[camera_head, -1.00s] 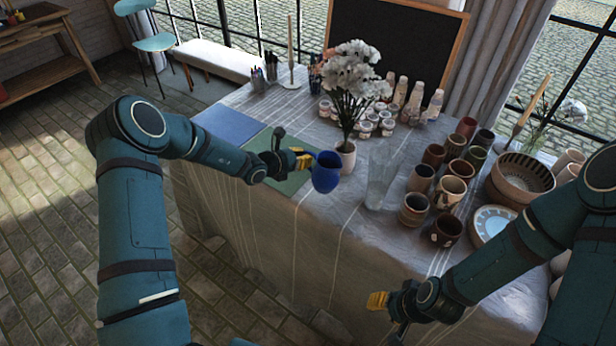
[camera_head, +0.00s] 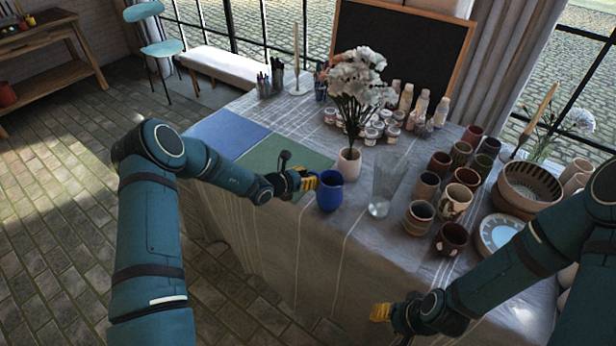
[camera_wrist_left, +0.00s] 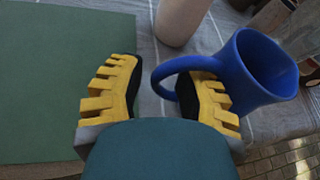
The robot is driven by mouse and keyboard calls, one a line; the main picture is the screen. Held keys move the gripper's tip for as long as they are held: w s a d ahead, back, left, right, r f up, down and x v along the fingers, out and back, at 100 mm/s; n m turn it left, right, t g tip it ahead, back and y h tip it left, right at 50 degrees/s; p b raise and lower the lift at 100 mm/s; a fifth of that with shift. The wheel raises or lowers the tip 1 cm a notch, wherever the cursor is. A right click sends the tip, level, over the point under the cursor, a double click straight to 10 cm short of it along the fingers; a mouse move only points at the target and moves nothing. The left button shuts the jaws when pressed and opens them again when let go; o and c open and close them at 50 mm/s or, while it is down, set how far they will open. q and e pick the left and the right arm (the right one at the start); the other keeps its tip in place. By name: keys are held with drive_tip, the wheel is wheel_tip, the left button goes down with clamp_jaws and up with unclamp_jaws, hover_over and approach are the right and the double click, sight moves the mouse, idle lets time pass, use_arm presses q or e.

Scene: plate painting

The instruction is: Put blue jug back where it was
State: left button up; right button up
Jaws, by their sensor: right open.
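The blue jug (camera_head: 330,191) stands upright near the table's front edge, seemingly resting on the cloth, in front of the flower vase. The jug also shows in the left wrist view (camera_wrist_left: 262,68), its handle toward my gripper. My left gripper (camera_head: 305,181) is at the jug's left side. In the left wrist view its yellow fingers (camera_wrist_left: 160,92) are spread apart, and the right finger overlaps the handle loop. My right gripper (camera_head: 381,312) is open in front of the table, low and away from the jug; its fingertips show only in part.
A white vase of flowers (camera_head: 348,165) stands just behind the jug, and a clear glass (camera_head: 380,198) is to its right. Several brown cups (camera_head: 419,216) fill the right side. Green (camera_head: 262,156) and blue (camera_head: 226,132) mats lie at the left.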

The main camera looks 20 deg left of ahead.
use_arm(q)
drive_tip(key=shift+f, duration=0.1)
drive_tip(key=r+p+v, duration=0.1)
drive_tip(key=p+v, duration=0.1)
drive_tip(key=v, duration=1.2)
drive_tip(key=s+d+f+m+g+y, duration=0.1)
drive_tip(key=s+d+f+m+g, duration=0.3)
drive_tip(key=s+d+m, duration=0.4)
drive_tip(key=s+d+f+m+g+y, duration=0.2)
drive_tip(key=s+d+f+m+g, duration=0.3)
drive_tip(key=s+d+m, duration=0.4)
drive_tip(key=s+m, duration=0.6)
drive_tip(key=m, duration=0.6)
drive_tip(key=shift+f+g, duration=0.3)
drive_tip(key=shift+g, duration=0.1)
